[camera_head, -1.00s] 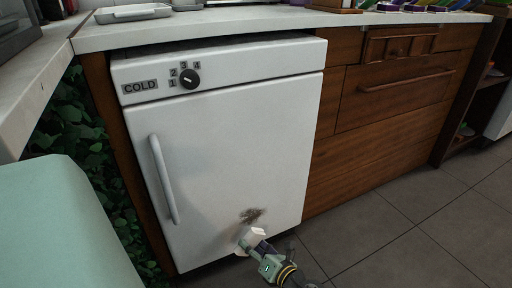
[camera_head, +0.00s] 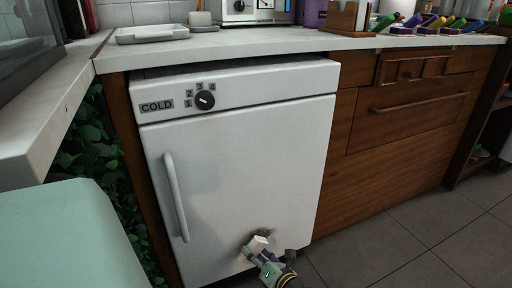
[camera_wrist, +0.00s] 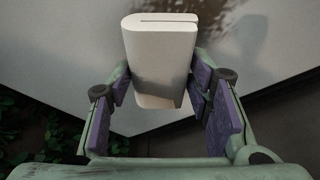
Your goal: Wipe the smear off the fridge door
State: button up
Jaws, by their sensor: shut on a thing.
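The white fridge door (camera_head: 235,180) is closed, with a vertical handle on its left side. A brown smear (camera_head: 266,233) is low on the door, right of the middle; it also shows at the top of the wrist view (camera_wrist: 205,10). My gripper (camera_head: 262,249) is low in front of the door, shut on a white block-like wiper (camera_wrist: 160,55). In the head view the wiper (camera_head: 257,243) overlaps the lower part of the smear and hides some of it. I cannot tell for sure whether it touches the door.
A white counter (camera_head: 270,42) runs above the fridge, with a white tray (camera_head: 152,34) on it. Wooden drawers (camera_head: 405,115) stand to the right. A pale green surface (camera_head: 70,235) is at the lower left. The tiled floor (camera_head: 420,225) at the right is clear.

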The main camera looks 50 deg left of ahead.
aim_at(276, 233)
jog(key=shift+w+a, duration=0.25)
jog(key=shift+a, duration=0.55)
dwell(0.4)
jog(key=shift+w+d+f+b, duration=0.1)
jog(key=shift+w+d+b, duration=0.1)
jog(key=shift+w, duration=0.25)
jog(key=shift+w+d+b, duration=0.1)
jog(key=shift+w+b, duration=0.1)
jog(key=shift+w, duration=0.25)
jog(key=shift+w+d+b, duration=0.25)
jog(key=shift+w+b, duration=0.15)
jog(key=shift+w, duration=0.5)
jog(key=shift+w+d+b, duration=0.2)
jog(key=shift+w+b, duration=0.15)
jog(key=shift+w, duration=0.5)
jog(key=shift+w+d+b, duration=0.25)
jog(key=shift+w+b, duration=0.15)
jog(key=shift+w, duration=0.5)
jog(key=shift+w+d+b, duration=0.2)
jog(key=shift+w+b, duration=0.15)
jog(key=shift+w, duration=0.3)
jog(key=shift+w+d+b, duration=0.2)
jog(key=shift+w+b, duration=0.15)
jog(key=shift+w, duration=0.25)
jog(key=shift+w+d, duration=0.1)
jog(key=shift+w, duration=0.2)
